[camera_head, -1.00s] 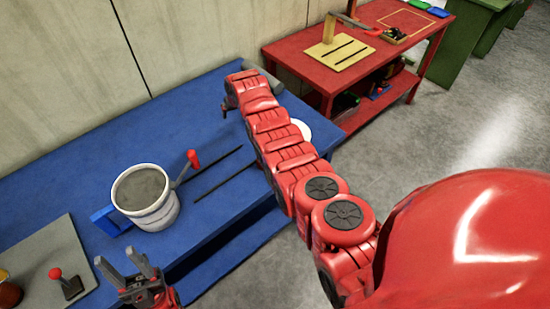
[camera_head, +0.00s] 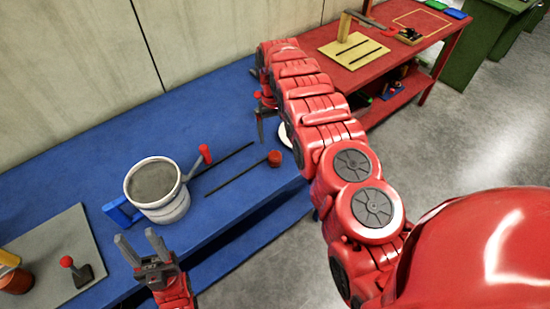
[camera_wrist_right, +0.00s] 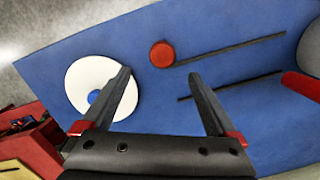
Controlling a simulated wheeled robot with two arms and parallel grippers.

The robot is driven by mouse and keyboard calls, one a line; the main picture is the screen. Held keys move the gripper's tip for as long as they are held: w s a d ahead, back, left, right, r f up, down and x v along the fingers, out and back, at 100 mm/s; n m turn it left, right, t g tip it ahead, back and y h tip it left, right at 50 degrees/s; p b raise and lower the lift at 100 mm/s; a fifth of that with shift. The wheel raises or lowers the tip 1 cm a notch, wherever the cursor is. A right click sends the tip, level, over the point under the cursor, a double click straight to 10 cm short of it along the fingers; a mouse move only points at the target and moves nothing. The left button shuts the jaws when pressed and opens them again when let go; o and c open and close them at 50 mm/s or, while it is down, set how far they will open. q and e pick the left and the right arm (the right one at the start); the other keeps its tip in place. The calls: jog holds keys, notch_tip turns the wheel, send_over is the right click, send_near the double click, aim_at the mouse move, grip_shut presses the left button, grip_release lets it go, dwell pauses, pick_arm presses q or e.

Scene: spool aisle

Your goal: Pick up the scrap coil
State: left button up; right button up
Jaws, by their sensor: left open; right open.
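A small red-brown round piece (camera_head: 274,158), which looks like the scrap coil, sits on the blue bench (camera_head: 100,150) at the end of a dark slot. It also shows in the right wrist view (camera_wrist_right: 162,54), just beyond and between my fingertips. My right gripper (camera_head: 262,118) is open and empty above the bench, farther back than the coil; its fingers show in the wrist view (camera_wrist_right: 160,76). A white disc with a blue centre (camera_wrist_right: 92,92) lies partly behind one finger. My left gripper (camera_head: 142,240) is open and empty at the bench's front edge.
A white pot with grey contents (camera_head: 157,185) stands on the bench, with a red-knobbed lever (camera_head: 205,154) beside it. A grey plate (camera_head: 50,250) with a red-knobbed part lies at left. A red table (camera_head: 375,65) stands behind at right. Grey floor is open at right.

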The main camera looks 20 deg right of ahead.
aim_at(275, 154)
jog(key=f, duration=0.5)
jog(key=s+f+b, duration=0.1)
jog(key=f, duration=0.2)
jog(key=shift+a+f, duration=0.2)
jog(key=shift+f, duration=0.05)
jog(key=shift+r, duration=0.1)
jog(key=shift+s, duration=0.1)
grip_shut()
